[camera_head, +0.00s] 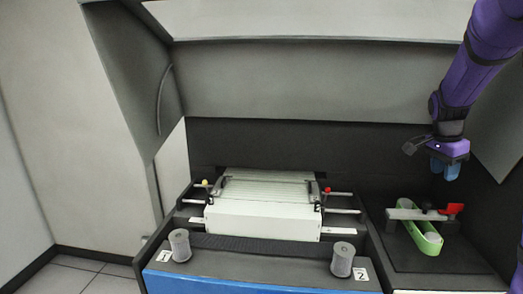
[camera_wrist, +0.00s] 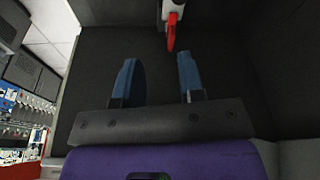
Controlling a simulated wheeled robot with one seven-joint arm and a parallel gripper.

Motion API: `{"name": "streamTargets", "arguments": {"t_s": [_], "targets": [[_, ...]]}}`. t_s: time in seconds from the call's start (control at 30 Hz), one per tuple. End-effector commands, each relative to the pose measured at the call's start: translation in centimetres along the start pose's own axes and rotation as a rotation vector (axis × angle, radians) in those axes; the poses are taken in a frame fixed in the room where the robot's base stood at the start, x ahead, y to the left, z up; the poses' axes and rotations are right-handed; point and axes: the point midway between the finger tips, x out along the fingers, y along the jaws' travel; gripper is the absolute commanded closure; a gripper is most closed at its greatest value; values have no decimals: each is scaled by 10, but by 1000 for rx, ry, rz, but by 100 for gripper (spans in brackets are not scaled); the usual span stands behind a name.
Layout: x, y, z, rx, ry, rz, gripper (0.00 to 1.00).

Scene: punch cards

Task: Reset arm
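My gripper (camera_head: 446,168) hangs at the right side in the head view, at the end of my purple arm. The gripper is open and touches nothing that I can see. A red-tipped part (camera_wrist: 171,32) shows beyond the fingers in the wrist view.
A stack of pale cards (camera_head: 262,220) sits in the machine tray at the centre. Two grey knobs stand in front, the left one (camera_head: 180,245) and the right one (camera_head: 343,260). Grey panels enclose the back.

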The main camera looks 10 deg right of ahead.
Motion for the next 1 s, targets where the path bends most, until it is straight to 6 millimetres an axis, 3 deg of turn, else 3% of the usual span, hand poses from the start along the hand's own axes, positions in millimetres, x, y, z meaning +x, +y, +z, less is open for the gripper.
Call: {"name": "streamTargets", "arguments": {"t_s": [0.37,0.6,0.8,1.0], "targets": [[-73,59,84,-463,-126,-215,64],[-113,109,134,-775,-110,-349,64],[-137,158,173,-1034,-44,-445,64],[-147,206,207,-1277,60,-508,64]]}}
